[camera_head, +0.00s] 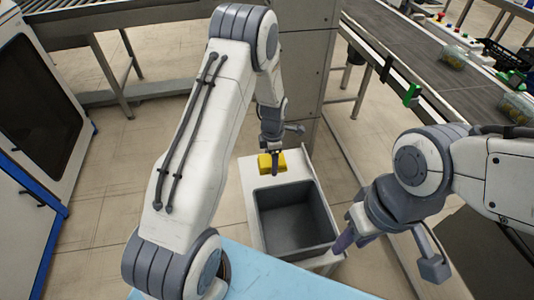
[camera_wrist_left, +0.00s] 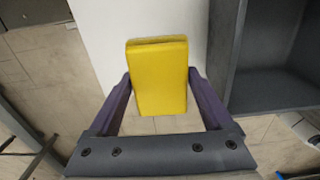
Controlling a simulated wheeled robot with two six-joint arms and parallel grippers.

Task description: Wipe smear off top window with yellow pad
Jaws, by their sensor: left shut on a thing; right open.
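The yellow pad (camera_head: 265,163) is at the far end of the white stand, beside the grey bin. My left gripper (camera_head: 272,160) is shut on it. In the left wrist view the yellow pad (camera_wrist_left: 158,75) sits between the two fingers (camera_wrist_left: 158,92). I cannot tell whether it touches the white surface. My right gripper (camera_head: 345,243) is open and empty at the near right corner of the bin. A dark window (camera_head: 37,105) in a white cabinet door shows at the far left, partly cut off. No smear can be made out on it.
A grey bin (camera_head: 262,222) stands on the white stand (camera_head: 239,190). A light blue surface (camera_head: 270,276) lies at the front. A conveyor (camera_head: 415,65) with crates and a control panel runs along the right. Open floor (camera_head: 105,190) lies between the cabinet and the stand.

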